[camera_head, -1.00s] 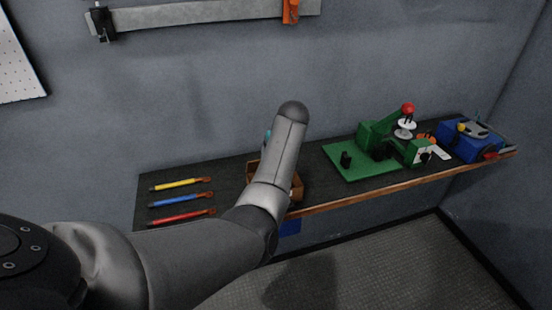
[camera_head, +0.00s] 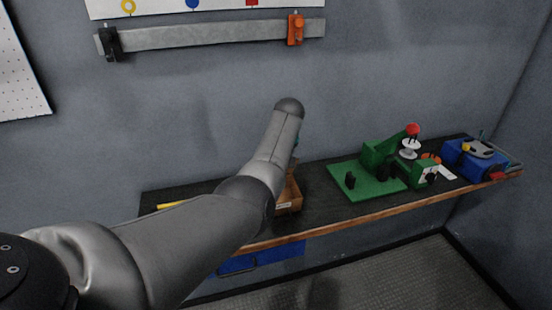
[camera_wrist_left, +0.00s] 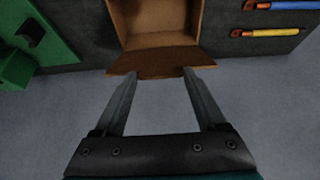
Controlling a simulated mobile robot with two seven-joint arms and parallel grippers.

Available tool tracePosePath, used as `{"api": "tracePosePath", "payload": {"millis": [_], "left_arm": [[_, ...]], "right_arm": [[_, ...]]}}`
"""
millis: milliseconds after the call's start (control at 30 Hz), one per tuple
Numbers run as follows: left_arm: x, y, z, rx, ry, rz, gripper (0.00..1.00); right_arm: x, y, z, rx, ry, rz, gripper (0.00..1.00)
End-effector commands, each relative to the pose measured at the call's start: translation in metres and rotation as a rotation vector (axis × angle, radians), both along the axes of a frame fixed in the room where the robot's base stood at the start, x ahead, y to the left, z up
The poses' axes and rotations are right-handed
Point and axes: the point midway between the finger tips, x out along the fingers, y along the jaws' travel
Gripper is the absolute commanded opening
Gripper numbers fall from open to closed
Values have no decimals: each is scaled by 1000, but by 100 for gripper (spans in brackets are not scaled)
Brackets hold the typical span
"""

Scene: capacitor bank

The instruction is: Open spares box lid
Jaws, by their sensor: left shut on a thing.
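The spares box is a brown wooden box on the dark bench. In the head view it (camera_head: 290,196) is mostly hidden behind my left arm. In the left wrist view the box (camera_wrist_left: 153,41) stands open and its inside shows, with nothing seen in the visible part. Its lid (camera_wrist_left: 150,62) is swung out at the wall-side edge, seen nearly edge-on. In the head view my arm hides these fingers. My right gripper is not in view.
A green fixture (camera_head: 365,186) stands right of the box, with a blue toolbox-like unit (camera_head: 470,160) farther right. In the left wrist view, blue (camera_wrist_left: 285,6) and yellow (camera_wrist_left: 275,32) tools lie beside the box. The grey wall (camera_head: 360,80) is close behind the bench.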

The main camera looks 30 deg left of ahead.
Motion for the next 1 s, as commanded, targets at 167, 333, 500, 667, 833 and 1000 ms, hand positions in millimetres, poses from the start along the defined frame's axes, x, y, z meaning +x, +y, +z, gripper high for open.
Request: {"api": "tracePosePath", "payload": {"millis": [167,333,500,667,833,1000], "left_arm": [[0,-1,-1,-2,3,-2,0],[-1,-1,-1,-2,3,-2,0],[-1,-1,-2,-2,4,-1,0],[-1,-1,-2,-2,4,-1,0],[-1,-1,-2,-2,4,-1,0],[-1,-1,-2,-2,4,-1,86]], "right_arm": [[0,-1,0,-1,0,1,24],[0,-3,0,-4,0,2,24],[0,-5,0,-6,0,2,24],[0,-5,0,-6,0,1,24],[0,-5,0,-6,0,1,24],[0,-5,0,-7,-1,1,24]]}}
